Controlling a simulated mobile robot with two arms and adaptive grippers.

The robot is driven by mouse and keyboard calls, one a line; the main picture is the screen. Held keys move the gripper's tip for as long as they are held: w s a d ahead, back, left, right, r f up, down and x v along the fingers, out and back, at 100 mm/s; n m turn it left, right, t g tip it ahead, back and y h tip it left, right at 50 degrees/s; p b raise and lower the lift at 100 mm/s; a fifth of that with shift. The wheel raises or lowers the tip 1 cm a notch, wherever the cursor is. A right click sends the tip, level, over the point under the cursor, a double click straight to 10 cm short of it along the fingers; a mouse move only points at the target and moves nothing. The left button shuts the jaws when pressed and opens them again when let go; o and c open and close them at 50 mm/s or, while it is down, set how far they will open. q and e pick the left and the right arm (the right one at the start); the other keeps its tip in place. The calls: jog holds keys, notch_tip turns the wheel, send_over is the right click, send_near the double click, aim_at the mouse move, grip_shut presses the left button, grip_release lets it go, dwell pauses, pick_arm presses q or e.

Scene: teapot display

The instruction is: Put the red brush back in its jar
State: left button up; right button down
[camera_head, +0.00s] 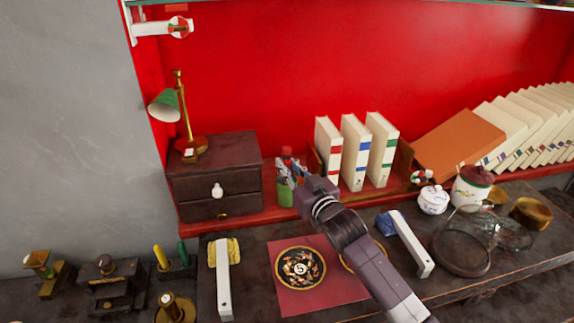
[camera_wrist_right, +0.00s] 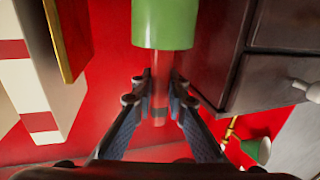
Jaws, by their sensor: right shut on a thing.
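The jar is a green cylinder (camera_head: 284,193) on the red ledge, holding several thin items; it also shows at the top of the right wrist view (camera_wrist_right: 165,24). My right gripper (camera_head: 307,182) is close beside the jar. In the right wrist view the gripper (camera_wrist_right: 157,84) is shut on the red brush (camera_wrist_right: 160,66), a thin reddish rod. The rod lines up with the jar and meets its edge in the picture. I cannot tell whether its end is inside the jar or behind its rim. My left gripper is not in view.
A dark drawer box (camera_head: 214,180) stands left of the jar. Upright books (camera_head: 355,152) stand to its right, close to my gripper. A red mat (camera_head: 290,304) with round dark plates lies in front. A glass vessel (camera_head: 462,242) and pots stand at the right.

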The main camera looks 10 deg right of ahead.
jog(key=shift+f, duration=0.15)
jog(key=c, duration=1.9)
grip_release()
jog(key=shift+r, duration=0.25)
jog(key=shift+s+f, duration=0.1)
jog(key=shift+s, duration=0.15)
jog(key=b+v, duration=0.1)
jog(key=v, duration=1)
jog(key=shift+s, duration=0.3)
